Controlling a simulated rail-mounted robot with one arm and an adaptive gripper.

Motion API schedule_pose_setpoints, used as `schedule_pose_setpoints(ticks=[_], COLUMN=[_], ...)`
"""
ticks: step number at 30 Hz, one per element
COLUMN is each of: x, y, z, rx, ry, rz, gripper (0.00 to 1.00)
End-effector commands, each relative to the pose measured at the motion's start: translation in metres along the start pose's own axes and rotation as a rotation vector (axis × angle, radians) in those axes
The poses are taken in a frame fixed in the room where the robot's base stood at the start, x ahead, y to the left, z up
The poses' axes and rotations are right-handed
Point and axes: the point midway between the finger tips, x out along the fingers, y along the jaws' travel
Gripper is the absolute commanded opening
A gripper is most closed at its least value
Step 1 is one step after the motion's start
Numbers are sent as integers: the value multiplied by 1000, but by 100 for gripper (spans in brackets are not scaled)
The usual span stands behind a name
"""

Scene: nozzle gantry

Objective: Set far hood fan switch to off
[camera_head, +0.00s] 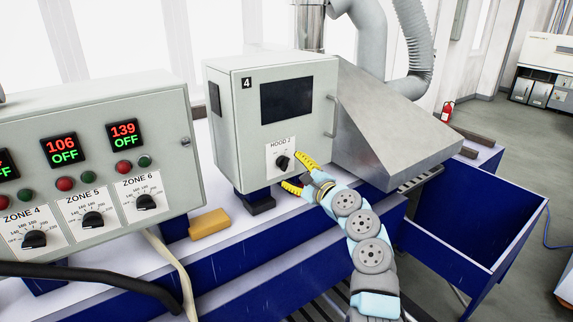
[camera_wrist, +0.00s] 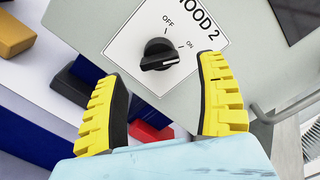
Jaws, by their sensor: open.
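The hood fan switch is a black rotary knob (camera_head: 282,162) on a white plate labelled HOOD 2 (camera_head: 273,147), low on the front of a grey control box (camera_head: 230,135). In the wrist view the knob (camera_wrist: 160,56) has OFF printed above it and ON to its upper right. Its grip lies roughly crosswise, with a pale line along it; I cannot tell for sure which mark it points to. My gripper (camera_head: 291,174) is open in front of the plate. In the wrist view its two yellow-padded fingers (camera_wrist: 161,72) stand apart, below and either side of the knob, not visibly touching it.
A panel (camera_head: 60,120) with zone knobs and red-green displays stands at left. A yellow block (camera_head: 209,224) lies on the bench below. The box has a dark screen (camera_head: 287,99) and a handle (camera_head: 331,116); a sloped metal hood (camera_head: 395,125) adjoins its right.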

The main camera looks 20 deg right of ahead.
Motion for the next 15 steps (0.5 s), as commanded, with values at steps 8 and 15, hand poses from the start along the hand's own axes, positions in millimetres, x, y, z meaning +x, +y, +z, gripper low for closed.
schedule_pose_setpoints(ticks=[8, 15], x=[21, 34], y=[0, 0], z=[0, 0], rx=[-2, -1], ry=[0, 0], rz=[2, 3], gripper=[72, 72])
